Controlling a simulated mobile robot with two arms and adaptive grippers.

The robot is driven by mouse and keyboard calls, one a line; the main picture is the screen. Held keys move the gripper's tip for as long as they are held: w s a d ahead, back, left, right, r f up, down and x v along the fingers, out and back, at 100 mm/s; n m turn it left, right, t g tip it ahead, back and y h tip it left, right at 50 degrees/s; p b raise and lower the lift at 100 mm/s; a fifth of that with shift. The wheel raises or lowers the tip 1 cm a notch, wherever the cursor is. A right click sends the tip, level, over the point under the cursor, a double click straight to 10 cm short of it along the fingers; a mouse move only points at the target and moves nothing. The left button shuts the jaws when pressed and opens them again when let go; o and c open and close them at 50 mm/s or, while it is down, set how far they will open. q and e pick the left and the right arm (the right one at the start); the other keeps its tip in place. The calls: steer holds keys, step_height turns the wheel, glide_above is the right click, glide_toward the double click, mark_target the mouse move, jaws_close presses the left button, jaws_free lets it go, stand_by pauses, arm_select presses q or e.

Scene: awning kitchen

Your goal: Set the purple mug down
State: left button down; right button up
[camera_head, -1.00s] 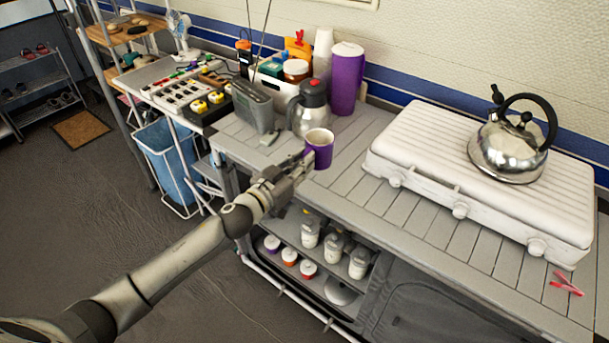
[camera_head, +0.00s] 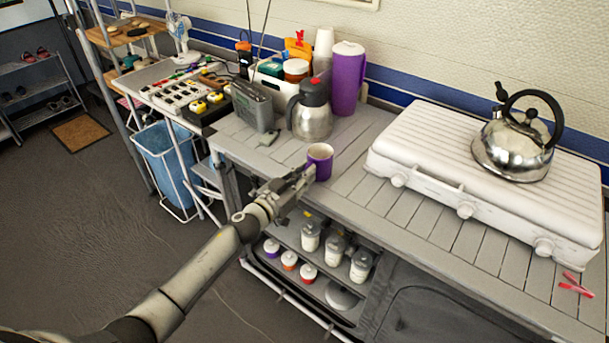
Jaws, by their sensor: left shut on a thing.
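The purple mug (camera_head: 322,164) is upright at the front part of the grey slatted counter (camera_head: 352,216), left of the white stove. Its pale inside faces up. My left gripper (camera_head: 308,175) reaches in from the lower left and is shut on the mug's near left side. The fingertips are small and partly hidden against the mug. I cannot tell whether the mug's base touches the counter. My right gripper is not in view.
A steel jug (camera_head: 311,112), a grey radio (camera_head: 253,105) and a tall purple pitcher (camera_head: 347,78) stand behind the mug. The white stove (camera_head: 480,170) with a kettle (camera_head: 514,145) is on the right. Bare slats lie between mug and stove.

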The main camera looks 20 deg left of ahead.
arm_select(q)
steer(key=shift+f, duration=0.1)
steer(key=c, duration=1.9)
jaws_free()
steer(key=shift+f, duration=0.1)
steer(key=o, duration=0.4)
steer(key=shift+s, duration=0.15)
steer(key=v, duration=1.1)
steer(key=shift+s+a+r, duration=0.15)
steer(key=shift+s+r, duration=0.1)
steer(key=shift+s, duration=0.1)
